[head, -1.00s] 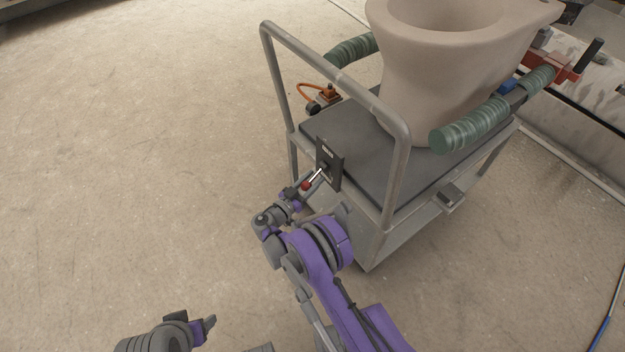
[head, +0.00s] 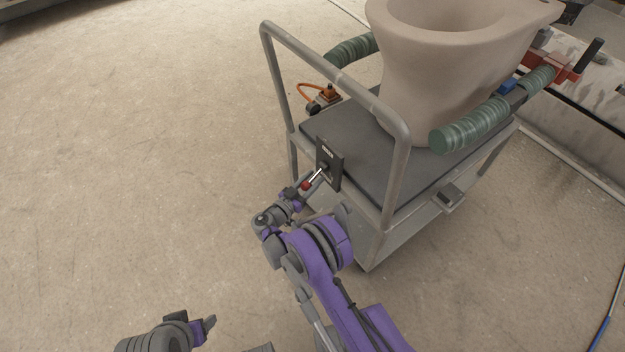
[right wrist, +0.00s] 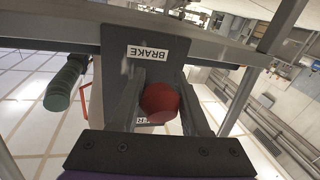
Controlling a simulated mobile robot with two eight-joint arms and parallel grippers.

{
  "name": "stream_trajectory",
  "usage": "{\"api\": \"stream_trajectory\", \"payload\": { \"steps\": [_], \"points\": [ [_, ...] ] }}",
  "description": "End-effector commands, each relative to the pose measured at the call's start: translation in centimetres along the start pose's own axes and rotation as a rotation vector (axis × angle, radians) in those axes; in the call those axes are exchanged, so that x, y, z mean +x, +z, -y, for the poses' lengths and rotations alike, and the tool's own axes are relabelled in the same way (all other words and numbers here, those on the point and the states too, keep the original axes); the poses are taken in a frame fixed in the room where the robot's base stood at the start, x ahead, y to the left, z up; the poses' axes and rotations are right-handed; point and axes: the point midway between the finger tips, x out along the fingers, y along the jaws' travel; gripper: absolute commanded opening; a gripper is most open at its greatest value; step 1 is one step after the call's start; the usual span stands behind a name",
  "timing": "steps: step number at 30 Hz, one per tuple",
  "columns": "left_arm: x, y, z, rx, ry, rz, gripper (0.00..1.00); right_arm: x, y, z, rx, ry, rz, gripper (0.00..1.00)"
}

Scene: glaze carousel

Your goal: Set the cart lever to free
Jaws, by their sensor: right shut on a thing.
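The cart lever (head: 316,175) is a short silver shaft with a red knob (head: 305,185) on a dark plate (head: 329,158) at the near end of the cart (head: 398,190). My right gripper (head: 302,187) is at the knob. In the right wrist view its fingers stand on both sides of the red knob (right wrist: 160,102), shut on it. A BRAKE label (right wrist: 149,52) shows on the plate above the knob. A second label is mostly hidden below it. My left gripper (head: 205,326) is low in the head view, away from the cart; its jaw opening is unclear.
The cart carries a large beige toilet-shaped piece (head: 440,80) between green padded arms (head: 475,125). A metal push handle (head: 345,75) rises above the lever plate. A small pedal-like block (head: 449,195) sits low at the side. Floor at left is clear.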

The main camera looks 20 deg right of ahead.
Motion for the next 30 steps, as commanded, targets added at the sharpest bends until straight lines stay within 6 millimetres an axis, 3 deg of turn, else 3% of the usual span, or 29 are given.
{"api": "stream_trajectory", "payload": {
  "steps": [19, 30],
  "points": [
    [-0.3, -0.1, 0.0, 0.000, 0.000, -0.001, 0.65, -0.2, -0.2, 0.0, 0.007, -0.003, 0.027, 0.00],
    [-2.9, -0.7, 0.0, 0.000, 0.000, -0.009, 0.65, -1.2, -1.6, 0.1, 0.065, -0.028, 0.246, 0.00]
  ]
}}
